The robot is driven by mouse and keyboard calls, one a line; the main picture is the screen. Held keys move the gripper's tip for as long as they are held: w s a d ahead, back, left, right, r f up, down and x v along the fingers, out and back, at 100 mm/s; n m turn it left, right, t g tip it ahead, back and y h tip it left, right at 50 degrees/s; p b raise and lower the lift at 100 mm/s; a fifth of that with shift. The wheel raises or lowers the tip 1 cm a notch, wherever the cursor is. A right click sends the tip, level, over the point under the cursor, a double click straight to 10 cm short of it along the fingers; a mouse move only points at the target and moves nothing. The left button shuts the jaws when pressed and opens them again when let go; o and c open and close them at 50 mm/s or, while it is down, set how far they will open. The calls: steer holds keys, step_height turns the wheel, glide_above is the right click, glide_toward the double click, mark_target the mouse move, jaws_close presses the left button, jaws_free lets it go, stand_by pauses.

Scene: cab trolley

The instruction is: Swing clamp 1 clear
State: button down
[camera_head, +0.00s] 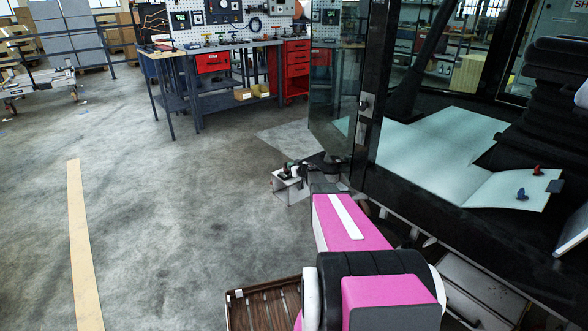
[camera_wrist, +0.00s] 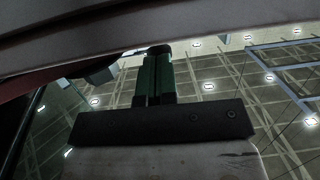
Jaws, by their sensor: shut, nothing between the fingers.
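My gripper (camera_wrist: 158,58) shows in the wrist view as two green fingers side by side, shut with nothing between them. They point up toward the underside of a dark overhanging edge (camera_wrist: 110,35). I cannot tell whether the fingertips touch it. I cannot tell which part is clamp 1.
The black-framed cab (camera_head: 425,185) fills the right, with a pale floor plate (camera_head: 440,150) bearing a red knob (camera_head: 537,170) and a blue knob (camera_head: 521,194). A slatted brown tray (camera_head: 238,297) lies low in front. A workbench (camera_head: 225,47) stands behind.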

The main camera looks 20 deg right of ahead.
stand_by(0.3)
steer(key=shift+w+a, duration=0.2)
steer(key=shift+w, duration=0.2)
steer(key=v, duration=1.1)
